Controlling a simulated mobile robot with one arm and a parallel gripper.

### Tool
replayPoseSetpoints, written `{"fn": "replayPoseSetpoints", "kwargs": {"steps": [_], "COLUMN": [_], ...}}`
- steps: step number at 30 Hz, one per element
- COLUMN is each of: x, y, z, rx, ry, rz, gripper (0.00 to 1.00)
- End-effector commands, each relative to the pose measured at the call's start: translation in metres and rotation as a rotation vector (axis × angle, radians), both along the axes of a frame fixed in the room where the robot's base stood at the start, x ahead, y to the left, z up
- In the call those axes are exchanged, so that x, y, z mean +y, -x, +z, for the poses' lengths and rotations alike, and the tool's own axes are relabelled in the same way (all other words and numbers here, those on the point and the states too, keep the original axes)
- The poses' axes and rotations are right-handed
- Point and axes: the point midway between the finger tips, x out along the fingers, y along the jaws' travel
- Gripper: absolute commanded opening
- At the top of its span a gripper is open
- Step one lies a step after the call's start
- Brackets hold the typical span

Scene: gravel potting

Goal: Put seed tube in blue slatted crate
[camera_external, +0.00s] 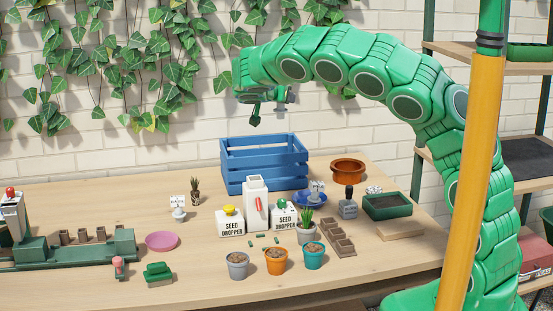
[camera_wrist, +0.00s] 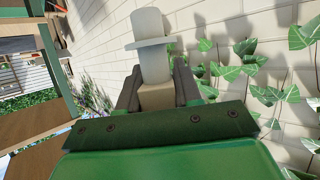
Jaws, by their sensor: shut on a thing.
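My gripper (camera_external: 270,102) is raised high, above the blue slatted crate (camera_external: 265,178) in the outside picture. The depth between them is hard to judge. In the wrist view my gripper (camera_wrist: 158,88) has its dark fingers shut on a pale, tube-shaped thing with a wide collar, which I take as the seed tube (camera_wrist: 153,62). In the outside view the held thing is small and greyish, partly hidden by the gripper. The crate stands upright at the back of the table. Its floor is hidden by its slats.
A white dispenser (camera_external: 256,204) and two seed dropper boxes (camera_external: 230,224) stand in front of the crate. A terracotta bowl (camera_external: 348,170) is to its right. Small pots (camera_external: 276,262) stand near the front edge. An ivy-covered wall (camera_external: 110,85) is behind the table.

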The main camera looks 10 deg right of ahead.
Motion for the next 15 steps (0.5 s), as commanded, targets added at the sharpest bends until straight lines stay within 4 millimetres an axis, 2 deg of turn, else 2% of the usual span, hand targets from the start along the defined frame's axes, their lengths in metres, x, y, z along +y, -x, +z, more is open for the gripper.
{"fn": "replayPoseSetpoints", "kwargs": {"steps": [7, 15], "x": [-0.002, -0.003], "y": [0.006, 0.007], "z": [-0.005, -0.037], "rx": [0.002, 0.004], "ry": [-0.001, 0.003], "rz": [-0.065, -0.066], "gripper": [0.04, 0.04]}}
